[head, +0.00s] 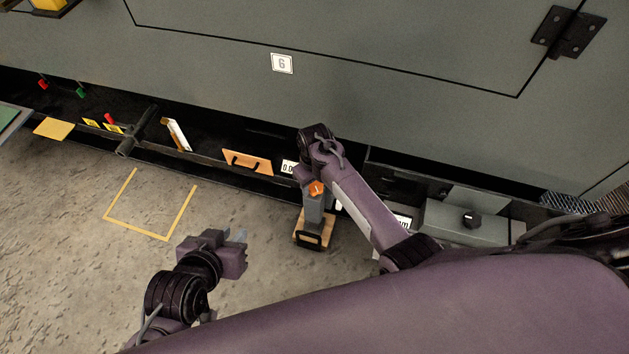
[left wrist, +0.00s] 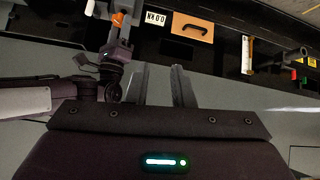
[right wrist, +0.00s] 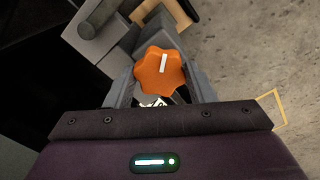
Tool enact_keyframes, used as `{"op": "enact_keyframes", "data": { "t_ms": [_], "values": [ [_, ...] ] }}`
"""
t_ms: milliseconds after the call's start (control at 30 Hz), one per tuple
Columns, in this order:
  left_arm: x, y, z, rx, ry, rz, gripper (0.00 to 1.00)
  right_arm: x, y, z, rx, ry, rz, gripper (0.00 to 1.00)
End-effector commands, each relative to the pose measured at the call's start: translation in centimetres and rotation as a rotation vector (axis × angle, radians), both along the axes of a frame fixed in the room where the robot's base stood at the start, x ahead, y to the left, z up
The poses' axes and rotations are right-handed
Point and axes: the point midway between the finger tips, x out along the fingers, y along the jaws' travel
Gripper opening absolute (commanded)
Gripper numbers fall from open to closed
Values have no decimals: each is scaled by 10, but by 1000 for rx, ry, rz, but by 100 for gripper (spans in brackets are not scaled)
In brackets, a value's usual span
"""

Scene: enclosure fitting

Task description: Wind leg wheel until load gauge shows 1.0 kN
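The orange lobed leg wheel (head: 317,188) tops a grey jack leg (head: 313,212) on a small wooden block at the enclosure's base. In the right wrist view the wheel (right wrist: 160,72) lies between the fingers of my right gripper (right wrist: 160,84), with no clear gap on either side; its white mark points up the picture. The load gauge (left wrist: 160,19) reads 0.0 kN in the left wrist view; in the head view my right arm partly hides it (head: 288,167). My left gripper (head: 238,238) is empty, fingers apart, above the floor.
An orange handled panel (head: 247,161) and a dark protruding bar (head: 137,132) lie left of the leg along the enclosure base. A grey box with a black knob (head: 469,218) stands to the right. The floor inside the yellow outline (head: 135,234) is clear.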

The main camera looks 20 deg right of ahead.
Motion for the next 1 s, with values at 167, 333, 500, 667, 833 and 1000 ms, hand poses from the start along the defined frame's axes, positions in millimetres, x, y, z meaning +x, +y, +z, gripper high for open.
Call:
{"op": "enact_keyframes", "data": {
  "t_ms": [167,333,500,667,833,1000],
  "values": [
    [0,0,0,0,1,0,21,0,0,0,0,0,0,27],
    [-2,1,-1,8,17,-1,21,0,0,1,0,0,-8,27],
    [-30,7,-24,61,156,-15,21,0,1,2,0,0,-42,27],
    [-45,16,-33,105,249,-15,21,0,1,3,1,0,-100,27],
    [-47,27,-31,137,300,1,21,0,1,3,1,3,-190,27],
    [-52,42,-29,179,376,27,21,0,1,4,1,2,-337,27]
  ]
}}
